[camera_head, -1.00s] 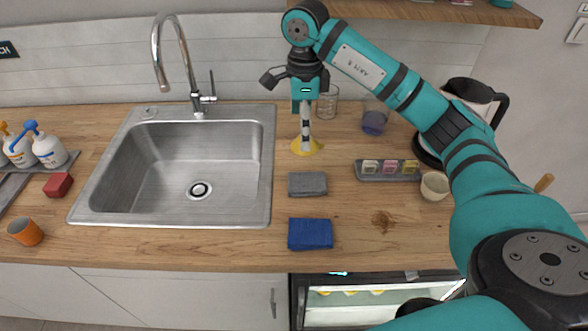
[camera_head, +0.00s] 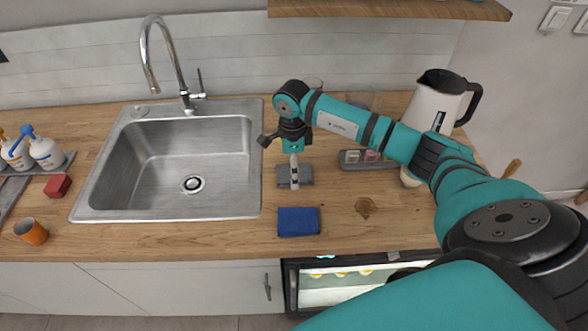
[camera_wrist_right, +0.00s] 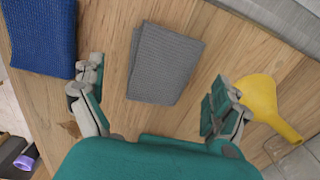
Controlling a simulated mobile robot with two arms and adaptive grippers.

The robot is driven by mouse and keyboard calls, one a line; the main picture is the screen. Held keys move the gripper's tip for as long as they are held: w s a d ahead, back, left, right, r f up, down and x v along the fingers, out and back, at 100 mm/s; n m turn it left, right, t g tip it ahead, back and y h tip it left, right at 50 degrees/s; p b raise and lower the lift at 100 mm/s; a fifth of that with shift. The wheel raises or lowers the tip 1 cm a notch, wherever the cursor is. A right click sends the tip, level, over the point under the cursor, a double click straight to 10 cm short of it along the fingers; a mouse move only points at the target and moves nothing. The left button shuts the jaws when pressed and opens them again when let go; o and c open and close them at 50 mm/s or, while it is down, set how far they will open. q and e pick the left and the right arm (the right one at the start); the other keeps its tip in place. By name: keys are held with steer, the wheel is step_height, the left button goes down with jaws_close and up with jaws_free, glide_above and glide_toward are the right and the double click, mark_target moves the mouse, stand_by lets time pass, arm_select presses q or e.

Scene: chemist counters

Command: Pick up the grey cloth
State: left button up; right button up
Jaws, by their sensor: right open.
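The grey cloth (camera_head: 305,177) lies folded flat on the wooden counter, just right of the sink. My right gripper (camera_head: 294,184) is over it in the head view and hides part of it. In the right wrist view the whole grey cloth (camera_wrist_right: 163,63) shows between and ahead of the open fingers of my right gripper (camera_wrist_right: 155,92). The fingers are apart from the cloth and hold nothing. My left gripper is not in view.
A folded blue cloth (camera_head: 298,221) lies nearer the counter's front edge; it also shows in the wrist view (camera_wrist_right: 42,35). The steel sink (camera_head: 240,205) is to the left; a tray (camera_head: 352,164) and white kettle (camera_head: 428,105) are to the right.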

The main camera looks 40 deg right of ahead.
step_height(320, 180, down, 2)
steer(key=shift+f, duration=0.1)
steer(key=c, duration=0.8)
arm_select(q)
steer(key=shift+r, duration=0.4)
arm_select(e)
steer(key=shift+c, duration=0.2)
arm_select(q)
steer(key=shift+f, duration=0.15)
arm_select(e)
steer(key=shift+r, duration=0.2)
steer(key=shift+r+b, duration=0.25)
steer(key=shift+b, duration=0.05)
step_height(320, 180, up, 2)
steer(key=shift+w+r+b, duration=0.1)
steer(key=shift+b, duration=0.55)
steer(key=s+b, duration=0.1)
steer(key=s, duration=0.4)
steer(key=s+r+b, duration=0.1)
steer(key=s+b, duration=0.1)
steer(key=s, duration=0.3)
steer(key=s+b, duration=0.2)
steer(key=s, duration=0.3)
steer(key=shift+s+a+r, duration=0.2)
steer(key=shift+r, duration=0.15)
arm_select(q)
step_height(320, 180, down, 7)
arm_select(e)
steer(key=shift+s+r, duration=0.15)
steer(key=shift+s, duration=0.25)
